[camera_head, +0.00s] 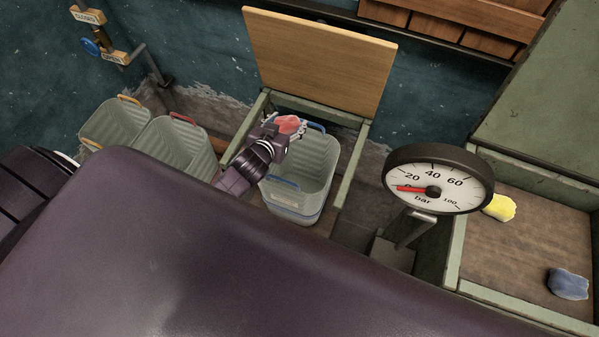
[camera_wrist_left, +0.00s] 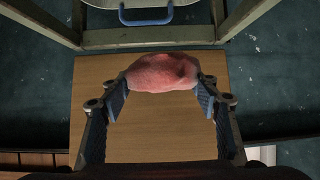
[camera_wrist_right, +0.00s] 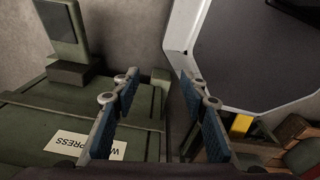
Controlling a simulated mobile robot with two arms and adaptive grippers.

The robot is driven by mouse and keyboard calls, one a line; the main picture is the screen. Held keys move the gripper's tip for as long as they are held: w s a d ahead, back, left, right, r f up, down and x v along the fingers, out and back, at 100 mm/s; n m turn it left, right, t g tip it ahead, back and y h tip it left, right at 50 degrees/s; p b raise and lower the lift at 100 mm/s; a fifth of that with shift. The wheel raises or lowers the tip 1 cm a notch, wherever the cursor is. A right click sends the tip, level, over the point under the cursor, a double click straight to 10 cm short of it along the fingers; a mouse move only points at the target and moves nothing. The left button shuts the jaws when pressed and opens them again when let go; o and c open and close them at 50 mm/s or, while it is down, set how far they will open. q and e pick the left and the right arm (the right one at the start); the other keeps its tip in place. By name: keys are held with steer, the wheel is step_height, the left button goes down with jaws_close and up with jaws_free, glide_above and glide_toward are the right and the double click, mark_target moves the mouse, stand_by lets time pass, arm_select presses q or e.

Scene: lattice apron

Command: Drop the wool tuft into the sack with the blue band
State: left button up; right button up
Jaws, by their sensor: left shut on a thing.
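A reddish-pink wool tuft (camera_head: 288,124) is held between the fingers of my left gripper (camera_head: 284,128). The tuft (camera_wrist_left: 162,73) also shows in the left wrist view, gripped from both sides by the left gripper (camera_wrist_left: 162,88). In the head view it appears over the far part of a pale ribbed bin-like sack (camera_head: 312,172) with blue handles and blue trim. Its height above the rim is hard to tell. My right gripper (camera_wrist_right: 155,90) shows only in its wrist view, with fingers apart and nothing between them.
A raised wooden lid (camera_head: 320,60) stands behind the sack. Two similar containers, one orange-handled (camera_head: 112,125) and one red-handled (camera_head: 180,145), stand left. A pressure gauge (camera_head: 438,180) stands right. Yellow (camera_head: 499,207) and blue (camera_head: 568,284) tufts lie in a tray (camera_head: 520,250).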

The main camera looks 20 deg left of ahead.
arm_select(q)
steer(key=shift+d+f, duration=0.3)
steer(key=shift+d, duration=0.2)
steer(key=shift+d+f, duration=0.1)
steer(key=shift+f, duration=0.05)
steer(key=shift+f+b, duration=0.3)
steer(key=shift+b, duration=0.25)
step_height(320, 180, down, 5)
steer(key=b, duration=0.5)
arm_select(e)
step_height(320, 180, down, 6)
steer(key=shift+a+f, duration=0.2)
arm_select(q)
steer(key=o, duration=1)
steer(key=shift+c, duration=0.2)
